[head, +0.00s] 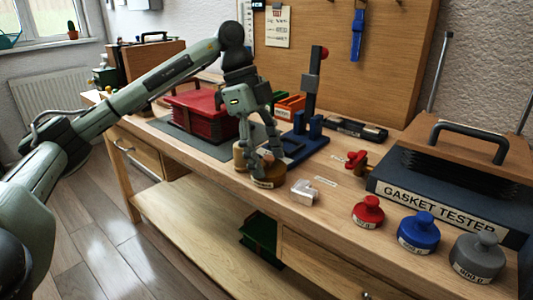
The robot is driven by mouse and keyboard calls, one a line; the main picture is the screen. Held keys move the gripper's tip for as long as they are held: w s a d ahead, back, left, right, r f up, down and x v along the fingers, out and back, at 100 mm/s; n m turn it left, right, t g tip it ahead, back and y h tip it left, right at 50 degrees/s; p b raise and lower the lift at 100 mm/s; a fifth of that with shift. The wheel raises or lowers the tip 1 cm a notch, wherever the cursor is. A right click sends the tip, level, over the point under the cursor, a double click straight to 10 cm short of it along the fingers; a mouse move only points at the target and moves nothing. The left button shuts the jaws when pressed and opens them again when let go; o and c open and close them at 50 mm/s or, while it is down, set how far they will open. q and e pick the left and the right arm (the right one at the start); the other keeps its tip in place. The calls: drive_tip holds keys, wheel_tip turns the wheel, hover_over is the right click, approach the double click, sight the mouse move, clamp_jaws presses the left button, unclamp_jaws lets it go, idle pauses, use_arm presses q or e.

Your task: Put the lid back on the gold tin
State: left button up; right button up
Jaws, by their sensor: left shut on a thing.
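The gold tin (266,184) stands on the workbench near its front edge, with a small label on its front. My left gripper (262,167) points down at the top of this tin. Its fingers are closed together around something there, most likely the tin's lid. The fingers hide much of the tin's top, so I cannot tell whether the lid touches the tin or how level it is. My right gripper is not in view.
A tan round piece (239,155) stands close behind the fingers. A small white block (307,193) sits right of the tin. Red (368,213), blue (416,235) and grey (478,258) knobbed pieces line the front edge. A blue stand (305,142) rises behind.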

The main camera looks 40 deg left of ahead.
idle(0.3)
use_arm(q)
drive_tip(key=o, duration=1)
drive_tip(key=o, duration=0.3)
